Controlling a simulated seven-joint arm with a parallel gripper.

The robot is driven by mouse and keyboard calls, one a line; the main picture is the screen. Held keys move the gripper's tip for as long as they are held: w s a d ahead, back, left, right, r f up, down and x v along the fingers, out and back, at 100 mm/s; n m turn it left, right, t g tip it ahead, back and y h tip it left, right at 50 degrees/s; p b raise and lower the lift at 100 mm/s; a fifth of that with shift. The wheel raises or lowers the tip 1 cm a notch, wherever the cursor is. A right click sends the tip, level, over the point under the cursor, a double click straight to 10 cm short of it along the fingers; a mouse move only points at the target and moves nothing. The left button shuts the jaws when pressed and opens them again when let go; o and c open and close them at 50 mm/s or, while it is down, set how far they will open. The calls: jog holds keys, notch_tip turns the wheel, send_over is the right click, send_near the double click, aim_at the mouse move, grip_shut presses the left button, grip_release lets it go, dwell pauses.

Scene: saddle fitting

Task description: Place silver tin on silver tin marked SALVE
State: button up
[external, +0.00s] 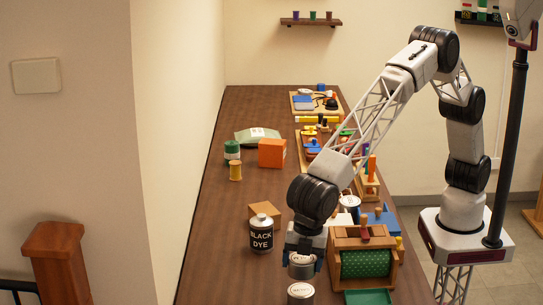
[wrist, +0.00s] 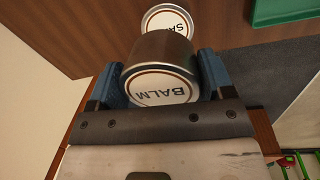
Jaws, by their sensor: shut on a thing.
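A silver tin (wrist: 162,52) labelled BALM is between the two blue fingers of my gripper (wrist: 160,74), which is shut on it. In the external view the held tin (external: 301,269) shows just below my gripper (external: 303,257). A second silver tin (wrist: 168,18) with a white lid reading "SA", the rest hidden, is beyond the held tin in the wrist view. In the external view this tin (external: 301,293) stands near the bottom edge, nearer the camera than the held one. I cannot tell the height gap between the tins.
A wooden box with a green roll (external: 366,262) stands close to the right of my gripper. A green tray (external: 368,297) lies in front of it. A BLACK DYE can (external: 261,236) and a cardboard box (external: 264,210) stand to the left. The table's left front is clear.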

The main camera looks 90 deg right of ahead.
aim_at(301, 289)
jog(key=shift+f, duration=2.65)
jog(key=o, duration=1)
jog(key=shift+r, duration=0.15)
jog(key=r, duration=0.8)
jog(key=s+r, duration=0.1)
jog(key=r, duration=0.3)
jog(key=shift+s+a, duration=0.1)
